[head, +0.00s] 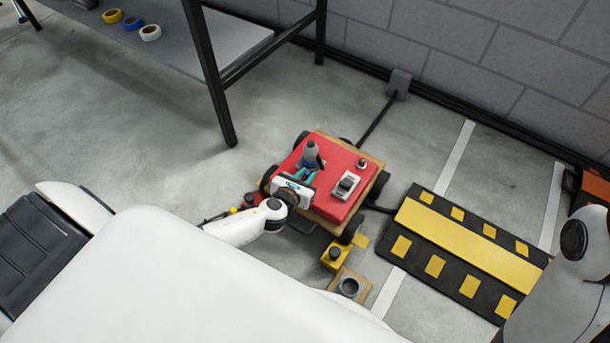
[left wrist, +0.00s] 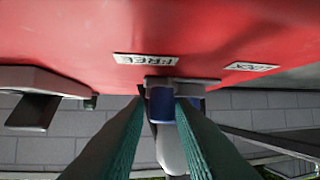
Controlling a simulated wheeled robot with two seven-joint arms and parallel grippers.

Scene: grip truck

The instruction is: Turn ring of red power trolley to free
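The red power trolley (head: 338,208) stands on the concrete floor in the middle of the head view. On its red top is an upright grey-blue fitting (head: 311,153); its blue ring (left wrist: 161,104) shows in the left wrist view. A FREE label (left wrist: 145,60) and a second, hard-to-read label (left wrist: 251,67) sit on the red surface near the ring. My left gripper (head: 306,175) is at the fitting, with teal fingers (left wrist: 164,112) apart at the blue ring. The right finger hides part of it, and I cannot tell whether they clamp it. My right gripper is out of view.
The trolley top also carries a grey switch box (head: 346,185). A yellow box with a black button (head: 335,256) stands in front. A black-and-yellow ramp (head: 465,250) lies right of the trolley. A table (head: 190,38) with tape rolls stands behind left; a block wall (head: 480,50) is behind.

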